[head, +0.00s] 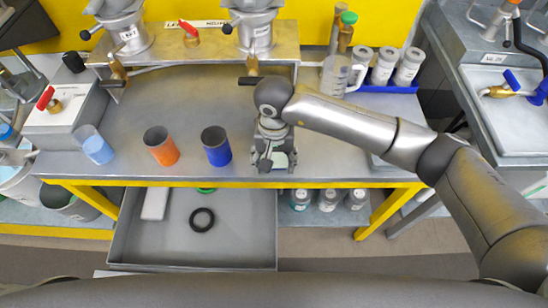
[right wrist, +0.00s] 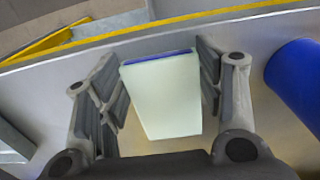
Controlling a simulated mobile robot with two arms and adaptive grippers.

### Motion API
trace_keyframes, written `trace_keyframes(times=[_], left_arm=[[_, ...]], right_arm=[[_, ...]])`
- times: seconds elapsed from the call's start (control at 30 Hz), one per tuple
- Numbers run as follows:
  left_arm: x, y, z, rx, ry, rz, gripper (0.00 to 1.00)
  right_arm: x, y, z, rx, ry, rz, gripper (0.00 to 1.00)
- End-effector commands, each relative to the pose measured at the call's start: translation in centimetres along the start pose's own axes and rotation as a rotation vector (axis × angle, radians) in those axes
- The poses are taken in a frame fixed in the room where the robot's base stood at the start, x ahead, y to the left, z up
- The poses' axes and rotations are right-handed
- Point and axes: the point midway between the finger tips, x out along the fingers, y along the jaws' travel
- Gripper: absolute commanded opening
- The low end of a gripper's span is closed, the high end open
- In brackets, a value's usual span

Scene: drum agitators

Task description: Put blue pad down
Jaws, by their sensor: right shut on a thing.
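My right gripper (head: 274,164) points down over the front part of the steel bench top (head: 225,100). It is shut on the blue pad (head: 280,160), which shows as a pale block between the fingers. In the right wrist view the pad (right wrist: 162,95) has a pale greenish face and a thin blue edge at its far end. The fingers lie along its two sides. I cannot tell whether the pad touches the bench top. My left gripper is not in view.
A blue cup (head: 216,146) stands just left of the gripper, then an orange cup (head: 161,146) and a light-blue-filled beaker (head: 94,145). The yellow bench edge (head: 330,184) is close in front. An open drawer (head: 235,240) below holds a black ring (head: 202,219).

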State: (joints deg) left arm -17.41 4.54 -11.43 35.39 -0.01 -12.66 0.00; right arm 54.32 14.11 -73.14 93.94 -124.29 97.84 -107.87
Motion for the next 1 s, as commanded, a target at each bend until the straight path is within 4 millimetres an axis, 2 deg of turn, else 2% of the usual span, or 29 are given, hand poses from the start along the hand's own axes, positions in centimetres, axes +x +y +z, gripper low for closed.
trace_keyframes(times=[0.13, 0.17, 0.3, 0.63, 0.77, 0.87, 1.0], left_arm=[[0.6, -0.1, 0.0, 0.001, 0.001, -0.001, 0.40], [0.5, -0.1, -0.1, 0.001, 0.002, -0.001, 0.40], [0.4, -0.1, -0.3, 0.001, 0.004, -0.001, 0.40], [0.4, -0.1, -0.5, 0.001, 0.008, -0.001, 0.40], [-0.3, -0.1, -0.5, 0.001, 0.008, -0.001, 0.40], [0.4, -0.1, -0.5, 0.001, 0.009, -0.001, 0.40], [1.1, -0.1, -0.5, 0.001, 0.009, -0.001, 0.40]], right_arm=[[0.4, 0.0, 0.0, 0.000, 0.000, 0.000, 0.48], [0.3, 0.0, 0.0, 0.000, 0.000, 0.000, 0.64], [0.2, 0.0, 0.0, 0.000, 0.000, 0.000, 0.82], [0.2, 0.0, 0.0, 0.000, 0.000, 0.000, 0.83], [-0.3, 0.0, 0.0, 0.000, -0.001, 0.000, 0.83], [-1.6, -0.1, -0.1, -0.002, 0.006, -0.003, 0.83], [-4.6, 0.0, -0.2, -0.002, 0.007, -0.002, 0.83]])
